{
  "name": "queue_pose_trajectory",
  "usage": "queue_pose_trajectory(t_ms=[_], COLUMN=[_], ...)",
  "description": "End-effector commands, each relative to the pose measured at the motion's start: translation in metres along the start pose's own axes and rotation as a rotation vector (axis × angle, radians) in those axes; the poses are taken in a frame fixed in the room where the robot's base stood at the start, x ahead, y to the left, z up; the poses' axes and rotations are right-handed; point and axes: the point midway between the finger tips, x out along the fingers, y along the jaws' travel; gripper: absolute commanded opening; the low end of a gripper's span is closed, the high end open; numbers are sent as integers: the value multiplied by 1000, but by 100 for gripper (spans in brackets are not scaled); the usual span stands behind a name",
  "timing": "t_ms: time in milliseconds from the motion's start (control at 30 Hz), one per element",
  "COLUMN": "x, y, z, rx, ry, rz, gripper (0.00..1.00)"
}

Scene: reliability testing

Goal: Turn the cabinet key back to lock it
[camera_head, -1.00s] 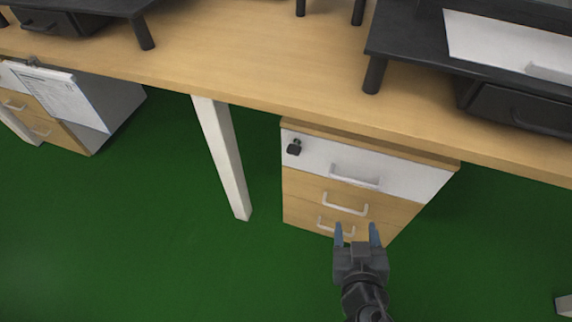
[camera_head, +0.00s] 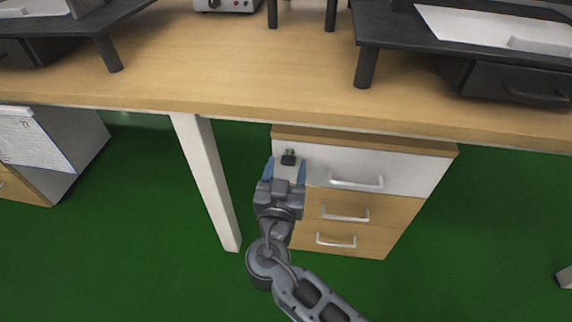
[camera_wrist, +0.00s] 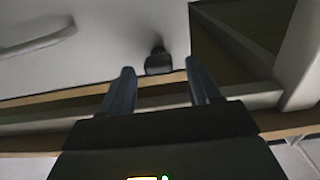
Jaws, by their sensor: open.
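The cabinet (camera_head: 372,215) stands under the desk, with a white top drawer and wooden drawers below. A small dark key (camera_head: 289,158) sits at the upper left of the white top drawer. My gripper (camera_head: 285,172) is in front of that corner, its blue-grey fingers on either side of the key in the head view. In the wrist view the key (camera_wrist: 158,61) shows ahead, between and beyond the two open fingertips (camera_wrist: 161,80). The fingers appear apart from the key, and the gripper is empty. How far the key is turned is hard to tell.
The wooden desk (camera_head: 230,60) overhangs the cabinet. A white desk leg (camera_head: 207,180) stands left of my gripper. The drawer handle (camera_head: 357,182) sticks out to the right of the key. Green floor (camera_head: 130,260) is clear at the left.

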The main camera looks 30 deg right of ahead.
Motion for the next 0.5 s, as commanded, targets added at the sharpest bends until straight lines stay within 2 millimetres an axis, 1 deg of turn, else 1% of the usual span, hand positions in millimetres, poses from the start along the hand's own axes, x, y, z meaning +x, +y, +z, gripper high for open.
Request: queue_pose_trajectory(t_ms=[33, 100, 200, 433, 467, 500], x=[6, 11, 14, 15, 15, 15], y=[0, 0, 0, 0, 0, 0], z=[0, 0, 0, 0, 0, 0], rx=[1, 0, -1, -1, -1, -1], ry=[1, 0, 0, -1, -1, -1], rz=[2, 0, -1, -1, -1, -1], gripper=[62, 62, 62, 62, 61, 57])
